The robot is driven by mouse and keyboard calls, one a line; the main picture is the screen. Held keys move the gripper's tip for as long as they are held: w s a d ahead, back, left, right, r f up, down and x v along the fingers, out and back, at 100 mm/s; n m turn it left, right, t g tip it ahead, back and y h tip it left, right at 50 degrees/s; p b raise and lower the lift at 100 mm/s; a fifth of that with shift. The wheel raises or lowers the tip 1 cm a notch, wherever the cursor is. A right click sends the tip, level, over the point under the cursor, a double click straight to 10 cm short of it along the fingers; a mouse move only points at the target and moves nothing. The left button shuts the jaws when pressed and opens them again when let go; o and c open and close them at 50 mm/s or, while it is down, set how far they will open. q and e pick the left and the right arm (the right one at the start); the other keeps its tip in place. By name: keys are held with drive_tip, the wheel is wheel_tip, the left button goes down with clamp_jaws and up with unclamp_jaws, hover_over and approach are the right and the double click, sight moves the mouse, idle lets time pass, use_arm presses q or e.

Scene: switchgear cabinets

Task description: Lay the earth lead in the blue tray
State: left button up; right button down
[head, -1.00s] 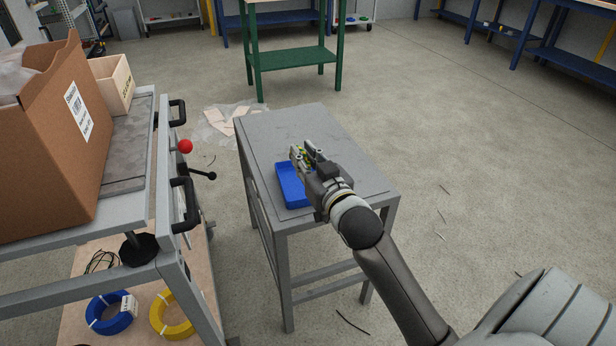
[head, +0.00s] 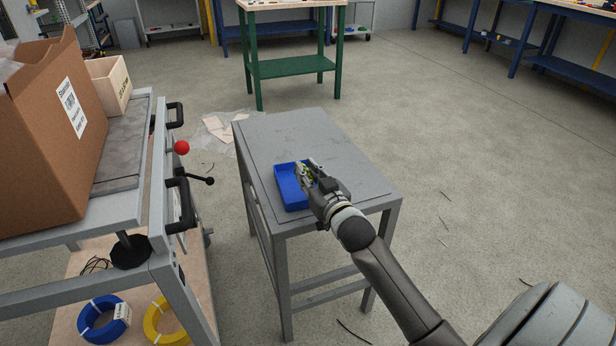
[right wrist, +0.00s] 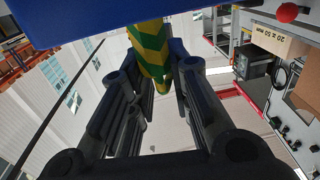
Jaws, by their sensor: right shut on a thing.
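The blue tray (head: 286,197) lies on the grey side table, near its left front part. My right gripper (head: 309,170) is over the right side of the tray and hides part of it. It is shut on the earth lead, a green-and-yellow striped piece (right wrist: 152,52) between its fingers in the right wrist view. In the head view only a small yellow-green bit shows at the fingertips. The tray's blue side (right wrist: 75,18) shows at the top of the wrist view, close to the fingers. I cannot tell whether the lead touches the tray. My left gripper is out of view.
The grey table (head: 345,160) is otherwise bare. A grey trolley (head: 120,205) with a cardboard box (head: 45,150) and a red knob (head: 182,148) stands to the left. A green-framed bench (head: 290,67) stands behind. The floor at right is mostly open, with a few thin scraps.

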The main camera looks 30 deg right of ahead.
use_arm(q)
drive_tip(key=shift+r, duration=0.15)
use_arm(e)
drive_tip(key=shift+f, duration=0.1)
drive_tip(key=shift+f, duration=0.15)
drive_tip(key=c, duration=1.3)
unclamp_jaws()
drive_tip(key=shift+c, duration=0.2)
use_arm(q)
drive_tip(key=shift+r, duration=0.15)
